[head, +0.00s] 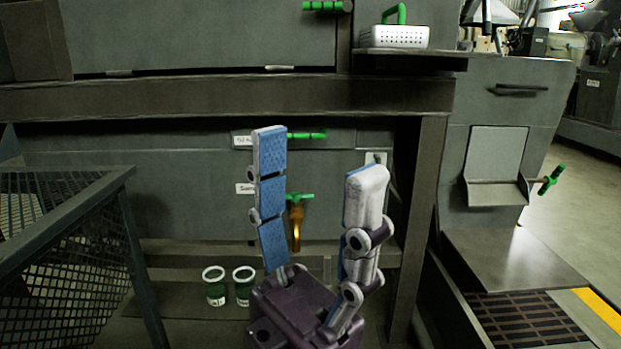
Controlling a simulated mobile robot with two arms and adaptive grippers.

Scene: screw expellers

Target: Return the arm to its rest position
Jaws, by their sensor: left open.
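My left gripper (316,186) stands upright in the lower middle of the head view. Its two blue-padded fingers are spread apart, with nothing between them. Its dark purple palm is at the bottom of the picture. Behind the fingers are a brass tap with a green handle (296,222) and a green lever (306,136) on the grey machine. I cannot tell how far the fingers are from the tap. My right gripper is not in view.
A mesh-sided metal frame (66,262) fills the lower left. A dark post (418,225) stands right of the gripper. A white basket (394,37) sits on a shelf above. Open floor (572,205) lies far right.

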